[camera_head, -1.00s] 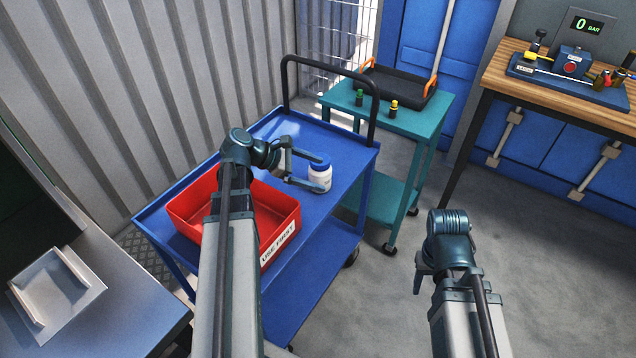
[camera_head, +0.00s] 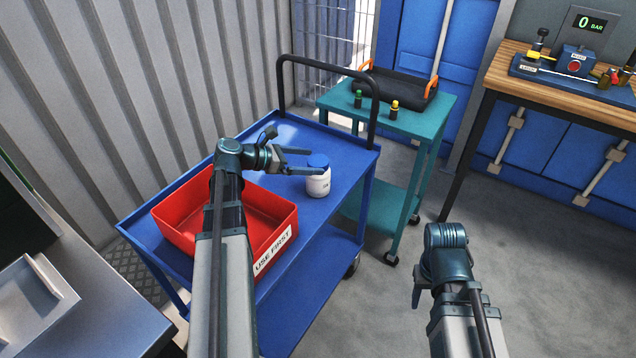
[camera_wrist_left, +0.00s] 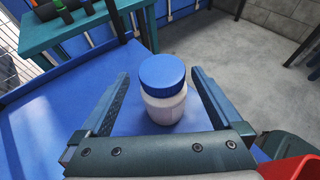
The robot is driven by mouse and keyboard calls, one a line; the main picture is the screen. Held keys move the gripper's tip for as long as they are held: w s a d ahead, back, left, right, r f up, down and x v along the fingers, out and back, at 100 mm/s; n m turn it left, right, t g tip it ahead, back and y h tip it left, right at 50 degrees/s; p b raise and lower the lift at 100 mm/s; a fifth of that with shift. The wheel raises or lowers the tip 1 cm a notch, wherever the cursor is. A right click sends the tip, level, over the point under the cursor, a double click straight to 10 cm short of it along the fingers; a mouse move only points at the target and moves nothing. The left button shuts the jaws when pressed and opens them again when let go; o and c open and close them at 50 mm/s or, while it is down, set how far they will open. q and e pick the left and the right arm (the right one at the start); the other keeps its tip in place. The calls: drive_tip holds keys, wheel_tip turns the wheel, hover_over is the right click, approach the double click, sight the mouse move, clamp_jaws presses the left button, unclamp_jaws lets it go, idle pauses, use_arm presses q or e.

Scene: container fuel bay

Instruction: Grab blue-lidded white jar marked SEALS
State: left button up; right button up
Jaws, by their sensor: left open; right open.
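The white jar with a blue lid (camera_head: 318,182) stands upright on the top deck of the blue cart (camera_head: 335,205), near its right edge. Its label is too small to read. My left gripper (camera_head: 306,167) is open and empty at the jar's left side. In the left wrist view the jar (camera_wrist_left: 163,108) shows between the two spread fingers (camera_wrist_left: 160,76), with a gap on each side. I cannot tell how far above the deck the fingers are. My right gripper (camera_head: 418,290) hangs over the floor at the lower right, mostly hidden by its own wrist, far from the jar.
A red bin (camera_head: 275,238) marked USE FIRST sits on the cart just left of the jar. The cart's black handle (camera_head: 330,66) rises behind. A teal trolley (camera_head: 425,118) with a black tray (camera_head: 400,90) and two small bottles stands beyond. The floor to the right is clear.

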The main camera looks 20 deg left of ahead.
sight(327, 162)
use_arm(q)
drive_tip(key=shift+w+d+f, duration=0.15)
drive_tip(key=shift+w+d, duration=0.15)
drive_tip(key=shift+w, duration=0.05)
drive_tip(key=b+x, duration=0.2)
drive_tip(key=x, duration=0.3)
drive_tip(key=shift+d, duration=0.2)
drive_tip(key=shift+c, duration=0.3)
clamp_jaws()
